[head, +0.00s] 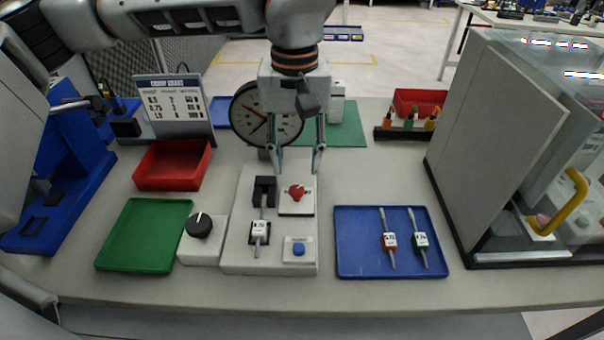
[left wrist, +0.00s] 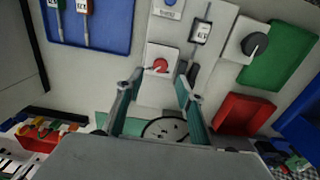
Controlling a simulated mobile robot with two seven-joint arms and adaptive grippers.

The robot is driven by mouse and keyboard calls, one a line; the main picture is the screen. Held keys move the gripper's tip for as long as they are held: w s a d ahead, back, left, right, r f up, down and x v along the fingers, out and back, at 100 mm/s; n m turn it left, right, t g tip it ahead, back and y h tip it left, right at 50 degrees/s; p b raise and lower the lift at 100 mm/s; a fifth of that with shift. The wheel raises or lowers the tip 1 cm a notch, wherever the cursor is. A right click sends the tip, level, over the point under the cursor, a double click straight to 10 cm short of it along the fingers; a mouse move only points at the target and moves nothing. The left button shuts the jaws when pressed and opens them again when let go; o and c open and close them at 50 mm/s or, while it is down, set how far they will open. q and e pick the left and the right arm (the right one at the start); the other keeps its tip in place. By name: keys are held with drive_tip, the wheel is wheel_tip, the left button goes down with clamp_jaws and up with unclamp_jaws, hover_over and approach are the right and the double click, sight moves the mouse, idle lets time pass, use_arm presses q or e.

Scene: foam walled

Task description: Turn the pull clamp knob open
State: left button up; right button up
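The red knob (head: 296,191) sits on a white square plate on the pale fixture block (head: 242,215). It also shows in the left wrist view (left wrist: 160,66), with small markings on its plate too small to read. My left gripper (head: 297,173) points down over the knob, its two fingers spread to either side. In the left wrist view my left gripper (left wrist: 154,86) is open and empty, and the knob shows just beyond the gap between the fingertips. I see no contact with the knob. A black clamp (head: 264,190) with a labelled tool stands left of the knob. My right gripper is not in view.
A blue button (head: 298,249) lies in front of the knob. A black dial (head: 199,226) is to the left, near a green tray (head: 140,237). A blue tray (head: 358,262) with two tools is to the right. A round gauge (head: 262,112) stands behind my gripper.

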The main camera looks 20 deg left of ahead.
sight(296, 189)
use_arm(q)
drive_tip(key=f, duration=0.6)
drive_tip(key=shift+s+f+b, duration=0.1)
drive_tip(key=shift+s+b, duration=0.1)
drive_tip(key=shift+b, duration=0.1)
drive_tip(key=shift+f, duration=0.45)
clamp_jaws()
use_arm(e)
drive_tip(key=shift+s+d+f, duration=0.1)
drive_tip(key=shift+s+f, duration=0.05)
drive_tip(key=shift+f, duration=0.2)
